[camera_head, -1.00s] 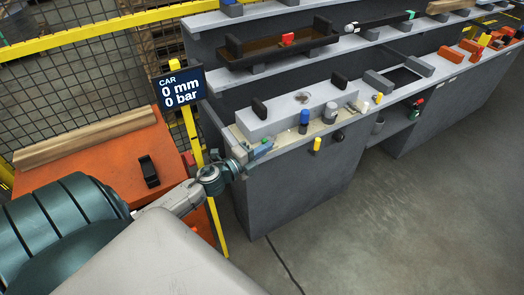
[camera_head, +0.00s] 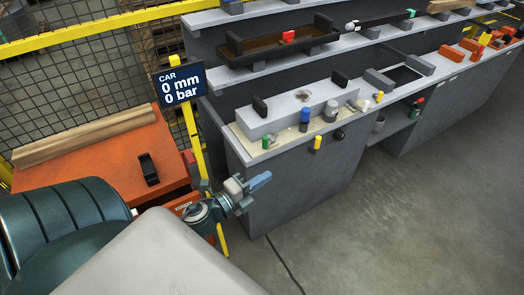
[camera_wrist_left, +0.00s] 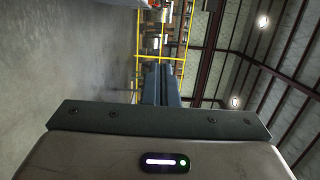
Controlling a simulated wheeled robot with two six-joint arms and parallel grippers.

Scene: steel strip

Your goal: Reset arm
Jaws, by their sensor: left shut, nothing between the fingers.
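My left gripper (camera_head: 262,180) is in front of the near left corner of the steel bench, clear of its top. Its fingers are together with nothing between them. In the left wrist view the two dark fingers (camera_wrist_left: 160,84) lie side by side and point away over the floor. My right gripper is not in view.
The grey bench (camera_head: 300,195) carries a light block (camera_head: 285,118) and several coloured knobs along its front. A sign on a yellow post (camera_head: 181,86) and an orange cabinet (camera_head: 110,160) stand at the left. The floor (camera_head: 400,225) at the right is clear.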

